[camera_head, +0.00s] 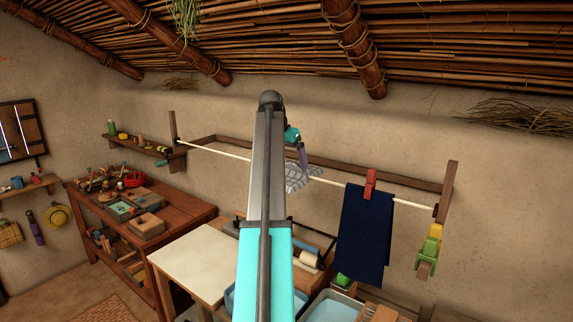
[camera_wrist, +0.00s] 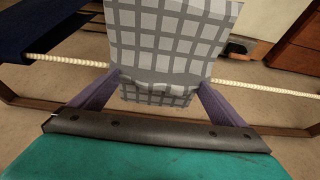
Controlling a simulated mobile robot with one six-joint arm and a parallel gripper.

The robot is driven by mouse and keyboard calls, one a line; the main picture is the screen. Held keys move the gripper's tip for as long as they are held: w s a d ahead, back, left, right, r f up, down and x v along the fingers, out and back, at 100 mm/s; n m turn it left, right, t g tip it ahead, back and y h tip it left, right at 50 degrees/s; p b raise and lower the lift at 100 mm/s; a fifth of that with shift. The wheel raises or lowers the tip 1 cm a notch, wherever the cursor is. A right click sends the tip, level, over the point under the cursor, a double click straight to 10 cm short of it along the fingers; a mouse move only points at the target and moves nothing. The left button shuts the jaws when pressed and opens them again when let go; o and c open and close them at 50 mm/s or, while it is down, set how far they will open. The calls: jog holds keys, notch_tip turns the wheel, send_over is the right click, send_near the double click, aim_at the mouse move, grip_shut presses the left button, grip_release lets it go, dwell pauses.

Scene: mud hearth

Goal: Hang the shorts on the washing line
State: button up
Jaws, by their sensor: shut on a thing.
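The shorts are a grey checked cloth (camera_wrist: 165,40) in the wrist view, held between the two purple fingers of my gripper (camera_wrist: 160,82). In the head view the shorts (camera_head: 300,179) show at the washing line (camera_head: 333,183), partly hidden behind my arm. In the wrist view the white rope (camera_wrist: 262,90) shows on both sides of the cloth, with the cloth covering its middle. Cloth shows on both sides of the rope's level; I cannot tell whether the rope bears it. My gripper (camera_head: 303,158) is shut on the shorts.
A dark blue cloth (camera_head: 364,235) hangs on the line to the right under a red peg (camera_head: 370,184). Yellow and green pegs (camera_head: 431,243) are at the right post. Below are a pale tabletop (camera_head: 200,262) and a water basin (camera_head: 333,309). The line's left stretch looks bare.

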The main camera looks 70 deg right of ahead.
jog(key=shift+a+f, duration=0.2)
jog(key=shift+f, duration=0.25)
jog(key=o, duration=0.6)
jog(key=shift+f, duration=0.1)
jog(key=shift+a+r+b, duration=0.15)
jog(key=shift+r+b, duration=0.3)
jog(key=shift+r, duration=0.2)
jog(key=shift+d+b+v, duration=0.2)
jog(key=shift+b+v, duration=1.55)
jog(key=shift+v, duration=4.95)
